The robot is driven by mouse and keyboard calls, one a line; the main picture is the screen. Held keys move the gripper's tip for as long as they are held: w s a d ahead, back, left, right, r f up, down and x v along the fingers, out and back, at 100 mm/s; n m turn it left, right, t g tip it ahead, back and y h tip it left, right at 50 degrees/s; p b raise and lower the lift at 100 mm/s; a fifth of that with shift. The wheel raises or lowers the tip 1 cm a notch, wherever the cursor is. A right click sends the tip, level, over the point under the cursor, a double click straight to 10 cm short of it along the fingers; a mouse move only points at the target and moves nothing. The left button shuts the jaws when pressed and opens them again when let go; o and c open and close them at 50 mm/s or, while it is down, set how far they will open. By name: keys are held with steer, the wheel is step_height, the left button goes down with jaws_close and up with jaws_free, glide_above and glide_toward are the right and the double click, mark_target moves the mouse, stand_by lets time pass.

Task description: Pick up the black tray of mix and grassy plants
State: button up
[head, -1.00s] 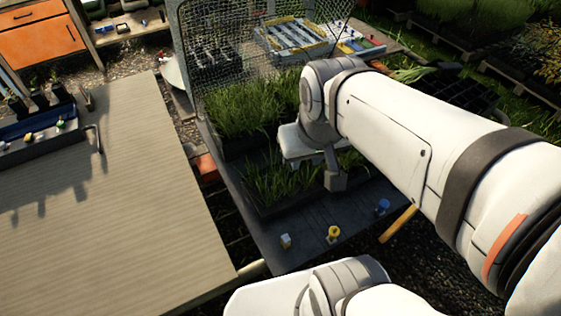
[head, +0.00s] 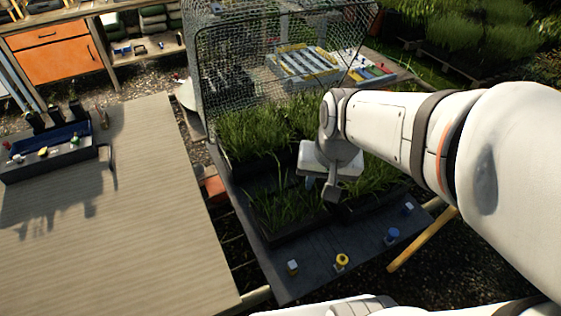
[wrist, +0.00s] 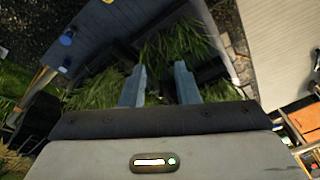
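Black trays of dark mix with tufts of grassy plants stand on a dark slatted bench. The front tray (head: 292,231) is nearest in the head view; another (head: 375,206) sits to its right, and a larger grassy one (head: 240,160) is behind. My gripper (head: 322,188) hangs above the gap between the front and right trays. In the wrist view my gripper (wrist: 160,75) is open, its two fingers apart with nothing held. Grass (wrist: 178,42) shows beyond the fingertips, with more grass on both sides. My arm hides part of the trays; which tray is meant I cannot tell.
A wire mesh cage (head: 250,60) rises behind the trays. Small blue, yellow and white items (head: 342,261) sit along the bench's front edge. A wooden table (head: 120,200) with a blue tray (head: 55,150) stands left. A yellow bar (head: 425,240) lies right.

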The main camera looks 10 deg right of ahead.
steer(key=w+f+m+g+y, duration=0.1)
steer(key=w+f+m+g, duration=0.1)
steer(key=w+f+m, duration=0.7)
steer(key=m+g, duration=0.1)
steer(key=m, duration=0.2)
glide_toward(301, 230)
steer(key=f, duration=0.7)
steer(key=shift+w+a+f, duration=0.1)
steer(key=shift+a, duration=0.1)
jaws_close()
